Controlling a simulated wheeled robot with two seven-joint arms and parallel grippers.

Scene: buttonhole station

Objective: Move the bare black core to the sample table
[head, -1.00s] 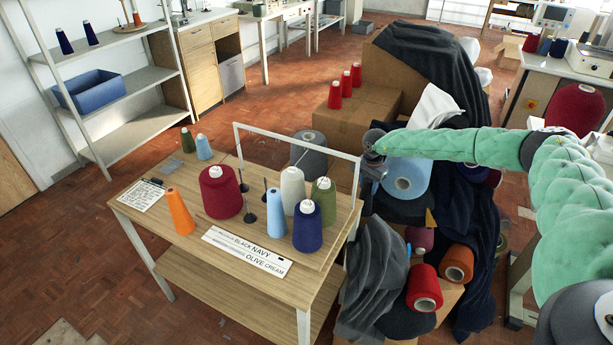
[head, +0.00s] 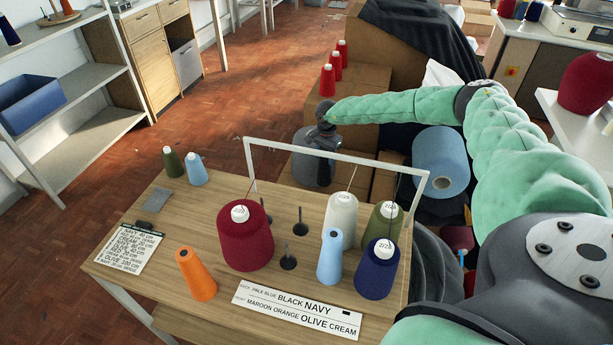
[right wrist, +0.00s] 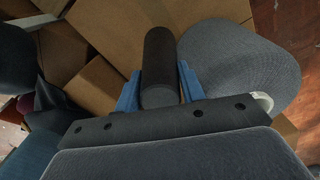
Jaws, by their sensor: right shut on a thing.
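The bare black core (right wrist: 159,60) is a dark cylinder in the right wrist view. My right gripper (right wrist: 160,88) has its two blue fingers shut on the core's sides. A wooden table (head: 170,225) carries thread cones, a lettered strip (head: 297,309) naming colours, and several small dark pegs, including one (head: 300,224) near the middle. No label identifies this as the sample table. My left gripper is not in view.
A white frame (head: 335,157) rises along the table's far edge, between the gripper and the cones. A grey cone (right wrist: 240,65) lies close beside the core. Maroon (head: 245,240), pale blue (head: 330,258) and navy (head: 376,272) cones stand near the pegs. Cardboard boxes (head: 365,95) are behind.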

